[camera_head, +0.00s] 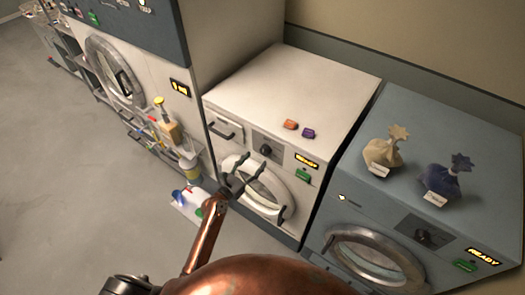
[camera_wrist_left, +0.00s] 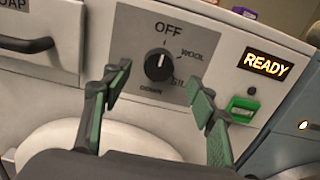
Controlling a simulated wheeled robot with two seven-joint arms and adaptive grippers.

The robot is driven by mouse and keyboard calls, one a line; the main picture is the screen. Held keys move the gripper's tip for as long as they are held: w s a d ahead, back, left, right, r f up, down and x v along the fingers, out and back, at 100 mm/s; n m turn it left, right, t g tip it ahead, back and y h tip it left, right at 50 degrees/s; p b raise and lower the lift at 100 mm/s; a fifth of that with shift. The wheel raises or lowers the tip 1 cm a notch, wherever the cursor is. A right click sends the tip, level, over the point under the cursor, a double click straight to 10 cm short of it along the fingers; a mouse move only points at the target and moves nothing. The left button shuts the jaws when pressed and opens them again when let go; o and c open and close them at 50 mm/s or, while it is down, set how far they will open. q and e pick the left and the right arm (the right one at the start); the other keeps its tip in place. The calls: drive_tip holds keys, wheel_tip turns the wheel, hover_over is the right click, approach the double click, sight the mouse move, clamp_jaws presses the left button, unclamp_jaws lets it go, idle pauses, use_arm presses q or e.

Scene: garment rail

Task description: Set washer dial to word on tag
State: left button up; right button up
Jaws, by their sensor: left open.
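The white washer (camera_head: 255,100) stands in the middle of the head view. Its black dial (camera_head: 265,150) sits on a grey panel. In the left wrist view the dial (camera_wrist_left: 159,67) has its white mark pointing up at OFF. WOOL is at its upper right, a partly hidden word starting SIL at lower right, DOWN at lower left. My left gripper (camera_wrist_left: 158,90) is open and empty, its fingers either side of the dial's lower part in that view, apparently short of it. A tan sack (camera_head: 383,152) and a purple sack (camera_head: 440,180) carry white tags, too small to read.
A blue-grey washer (camera_head: 385,215) under the sacks stands to the right, with a READY display. Orange (camera_head: 290,124) and purple (camera_head: 308,133) blocks lie on the white washer. Bottles and a shelf stand at left. A green button (camera_wrist_left: 242,110) is right of the dial.

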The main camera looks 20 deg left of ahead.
sight(264, 152)
use_arm(q)
drive_tip(key=x, duration=0.5)
drive_tip(key=shift+w+d, duration=0.1)
drive_tip(key=shift+w, duration=0.15)
drive_tip(key=shift+w+d, duration=0.2)
drive_tip(key=shift+w, duration=0.35)
use_arm(e)
drive_tip(key=shift+w+a+r, duration=0.1)
drive_tip(key=shift+a+r, duration=0.2)
drive_tip(key=shift+a, duration=0.1)
use_arm(q)
drive_tip(key=shift+c, duration=0.4)
drive_tip(key=c, duration=1)
drive_tip(key=shift+c, duration=0.2)
use_arm(e)
drive_tip(key=shift+d, duration=0.35)
